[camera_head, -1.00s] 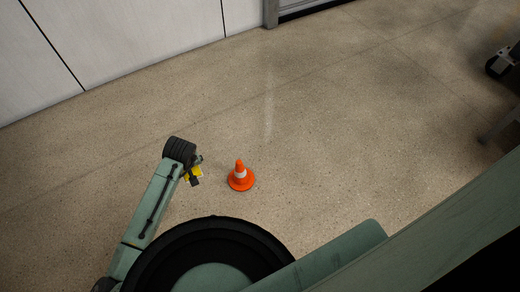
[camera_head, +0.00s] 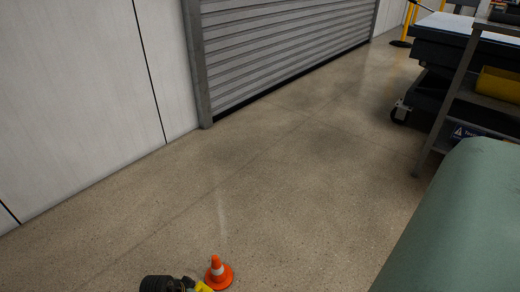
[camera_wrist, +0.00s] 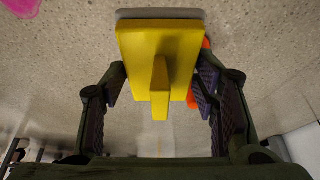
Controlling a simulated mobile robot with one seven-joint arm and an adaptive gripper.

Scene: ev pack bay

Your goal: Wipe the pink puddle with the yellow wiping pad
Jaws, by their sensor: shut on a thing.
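The yellow wiping pad (camera_wrist: 160,40) is held in my gripper (camera_wrist: 160,92), with its upright handle between the two fingers in the wrist view. The pad's far edge meets a pale grey strip; I cannot tell whether the pad touches the floor. The pink puddle (camera_wrist: 20,7) shows only in part, at the top left corner of the wrist view, apart from the pad. In the head view a bit of the yellow pad (camera_head: 204,287) and my dark wrist show at the bottom edge. The puddle is not visible there.
An orange and white cone (camera_head: 218,273) stands on the floor close beside the pad; its orange edge (camera_wrist: 206,45) shows behind the pad. A grey roller shutter (camera_head: 285,45) and white wall are behind. A shelf with a yellow bin (camera_head: 499,84) stands right. The middle floor is clear.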

